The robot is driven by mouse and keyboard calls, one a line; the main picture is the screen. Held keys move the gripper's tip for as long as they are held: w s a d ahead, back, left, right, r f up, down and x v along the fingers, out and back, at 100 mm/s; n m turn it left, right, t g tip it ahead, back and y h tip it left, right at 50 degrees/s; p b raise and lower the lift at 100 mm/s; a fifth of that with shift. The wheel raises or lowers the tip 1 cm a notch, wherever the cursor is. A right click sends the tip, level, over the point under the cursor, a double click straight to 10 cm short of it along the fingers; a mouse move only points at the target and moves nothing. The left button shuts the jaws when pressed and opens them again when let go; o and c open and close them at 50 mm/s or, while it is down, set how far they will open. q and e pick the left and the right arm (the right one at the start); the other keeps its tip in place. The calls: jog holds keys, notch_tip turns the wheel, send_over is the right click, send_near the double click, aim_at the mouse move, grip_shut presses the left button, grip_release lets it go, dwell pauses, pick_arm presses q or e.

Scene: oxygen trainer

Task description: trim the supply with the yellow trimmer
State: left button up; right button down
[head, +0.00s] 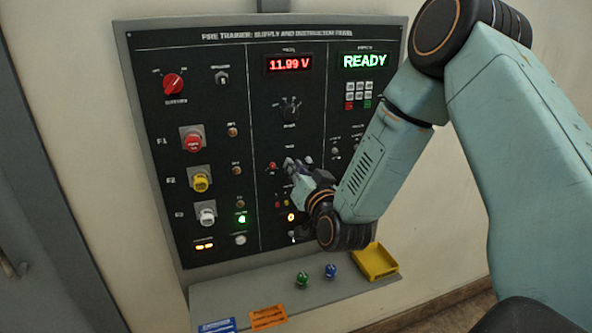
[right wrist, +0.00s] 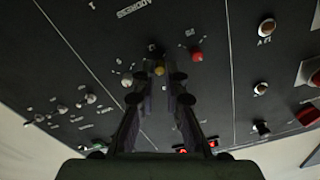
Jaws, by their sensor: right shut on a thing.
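The yellow trimmer (right wrist: 159,71) is a small knob on the black panel, between my fingertips in the right wrist view. In the head view my gripper hides it. My right gripper (head: 292,166) reaches the middle column of the panel from the right and is shut on the yellow trimmer. The gripper's two dark fingers also show in the right wrist view (right wrist: 157,85). The red supply display (head: 290,64) above reads 11.99 V. My left gripper is in neither view.
A red knob (right wrist: 197,55) sits close beside my fingers. The green display (head: 365,61) reads READY. Red, yellow and white plugs line the panel's left side. A grey shelf (head: 240,293) below carries a green knob (head: 302,278), a blue knob (head: 330,270) and a yellow tray (head: 391,268).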

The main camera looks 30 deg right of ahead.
jog(key=shift+f, duration=0.1)
jog(key=c, duration=1.4)
grip_release()
jog(key=v, duration=1.2)
